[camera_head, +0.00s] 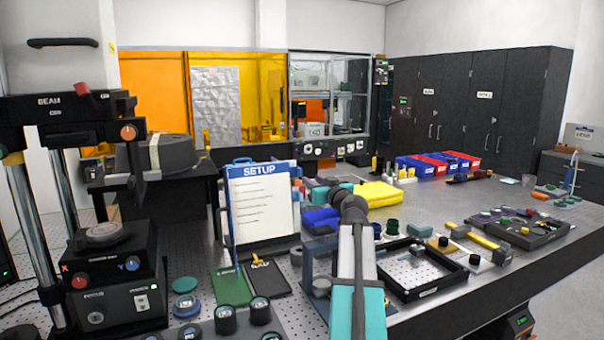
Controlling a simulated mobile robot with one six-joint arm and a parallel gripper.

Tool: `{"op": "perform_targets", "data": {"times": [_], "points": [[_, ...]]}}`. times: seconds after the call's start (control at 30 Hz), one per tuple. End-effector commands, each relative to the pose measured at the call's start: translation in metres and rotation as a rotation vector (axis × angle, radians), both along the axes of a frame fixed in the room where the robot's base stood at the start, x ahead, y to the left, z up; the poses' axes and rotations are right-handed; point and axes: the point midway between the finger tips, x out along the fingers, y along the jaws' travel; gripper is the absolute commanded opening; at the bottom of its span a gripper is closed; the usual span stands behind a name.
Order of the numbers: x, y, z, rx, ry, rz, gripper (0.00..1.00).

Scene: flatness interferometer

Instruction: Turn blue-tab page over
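A white page headed SETUP (264,213) stands upright on a stand at the centre left of the bench, with a blue band across its top. A small blue piece shows at its top left corner, and small orange and blue tabs (298,186) show along its right edge. I cannot tell which is the blue tab meant. My arm, grey and teal, rises from the bottom centre and bends left at a dark joint. My gripper (314,184) seems to be just right of the page's right edge. Its fingers are too small to make out, and I cannot tell whether they touch a tab.
A green booklet (231,287) and a black booklet (268,278) lie before the page. The interferometer stand (112,279) is at left. A black tray (433,284) lies right of my arm. Red and blue bins (418,165) stand further back. Bare bench shows at centre right.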

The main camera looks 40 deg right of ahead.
Motion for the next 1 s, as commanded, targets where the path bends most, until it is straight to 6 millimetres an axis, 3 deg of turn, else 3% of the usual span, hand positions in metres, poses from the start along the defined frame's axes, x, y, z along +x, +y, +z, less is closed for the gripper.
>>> {"op": "perform_targets", "data": {"times": [0.7,1.0], "points": [[0.071,-0.03,0.002,-0.001,0.0,0.0,0.3],[0.091,-0.039,0.001,0.0,0.0,-0.001,0.3]]}}
